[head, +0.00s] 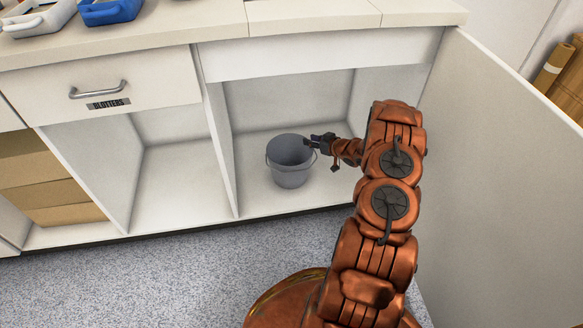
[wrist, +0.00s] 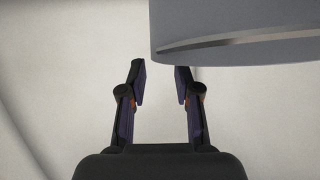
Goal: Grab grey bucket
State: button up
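The grey bucket (head: 290,163) stands upright on the floor of the open cabinet compartment, with its thin handle hanging down at the side. My gripper (head: 318,142) is at the bucket's right side, near its rim, reaching in from the right. In the wrist view the gripper (wrist: 160,68) is open, with a gap between its two dark fingers. The bucket's wall and rim (wrist: 245,30) fill the upper right there, close to the right fingertip. No part of the bucket shows between the fingers. I cannot tell whether the right finger touches it.
A divider (head: 217,140) stands left of the bucket's compartment. An open white door (head: 500,150) stands to the right of my arm. The countertop (head: 210,22) overhangs above, with blue and white trays (head: 40,18) at the left. The left compartment (head: 170,180) is empty.

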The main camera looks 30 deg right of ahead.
jog(key=b+x, duration=0.1)
jog(key=x, duration=0.1)
jog(key=b+x, duration=0.1)
jog(key=x, duration=0.1)
jog(key=shift+s+a+f, duration=0.1)
jog(key=shift+a+f, duration=0.1)
jog(key=shift+f, duration=0.15)
jog(key=shift+w, duration=0.4)
grip_shut()
